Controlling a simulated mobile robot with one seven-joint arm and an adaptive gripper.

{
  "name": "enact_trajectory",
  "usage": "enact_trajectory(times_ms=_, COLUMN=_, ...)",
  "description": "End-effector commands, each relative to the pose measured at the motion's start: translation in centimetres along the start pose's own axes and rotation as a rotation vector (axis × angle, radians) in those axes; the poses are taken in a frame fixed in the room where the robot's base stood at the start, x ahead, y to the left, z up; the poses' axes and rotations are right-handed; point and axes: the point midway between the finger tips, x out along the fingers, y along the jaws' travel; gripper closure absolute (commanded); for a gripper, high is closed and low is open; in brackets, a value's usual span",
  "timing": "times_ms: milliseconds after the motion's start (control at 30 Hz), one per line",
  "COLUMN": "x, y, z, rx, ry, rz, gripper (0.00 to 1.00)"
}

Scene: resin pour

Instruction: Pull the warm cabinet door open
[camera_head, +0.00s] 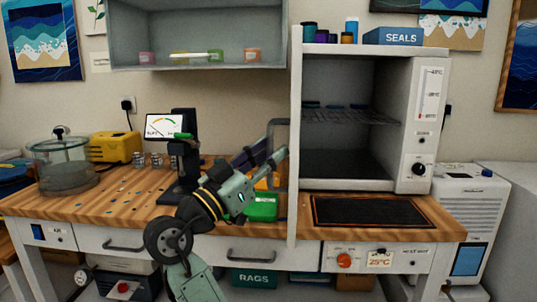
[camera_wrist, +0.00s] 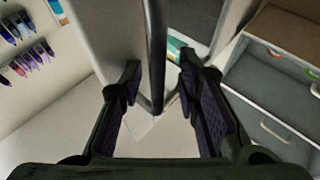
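The warm cabinet (camera_head: 405,130) stands on the right of the bench. Its interior with a wire shelf (camera_head: 345,116) shows uncovered. The white door (camera_head: 294,200) stands swung out at the left side, seen nearly edge-on. Its grey bar handle (camera_head: 271,127) sticks out on the door's left face. My gripper (camera_head: 272,158) is at the handle's lower part. In the wrist view the handle (camera_wrist: 156,45) runs between my two open fingers (camera_wrist: 160,75), with gaps on both sides. The door panel (camera_wrist: 108,35) shows left of the handle there.
A dark mat (camera_head: 370,211) lies on the bench before the cabinet. A green container (camera_head: 262,207) sits below my gripper. A gauge stand (camera_head: 184,150) and a glass chamber (camera_head: 62,165) are further left. A grey wall shelf (camera_head: 200,68) hangs above. A blue SEALS box (camera_head: 393,36) is on the cabinet.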

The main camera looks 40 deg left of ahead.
Motion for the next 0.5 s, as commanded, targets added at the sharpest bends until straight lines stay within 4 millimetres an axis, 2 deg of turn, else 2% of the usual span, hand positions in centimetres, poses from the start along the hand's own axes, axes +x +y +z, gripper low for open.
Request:
enact_trajectory(times_ms=267, x=-0.2, y=0.0, z=0.0, rx=0.0, ry=0.0, rz=0.0, gripper=0.69)
enact_trajectory(times_ms=367, x=-1.0, y=-0.1, z=0.0, rx=-0.001, ry=0.0, rz=-0.001, gripper=0.69)
enact_trajectory(times_ms=500, x=-3.6, y=-0.1, z=0.0, rx=0.0, ry=0.0, rz=-0.005, gripper=0.69)
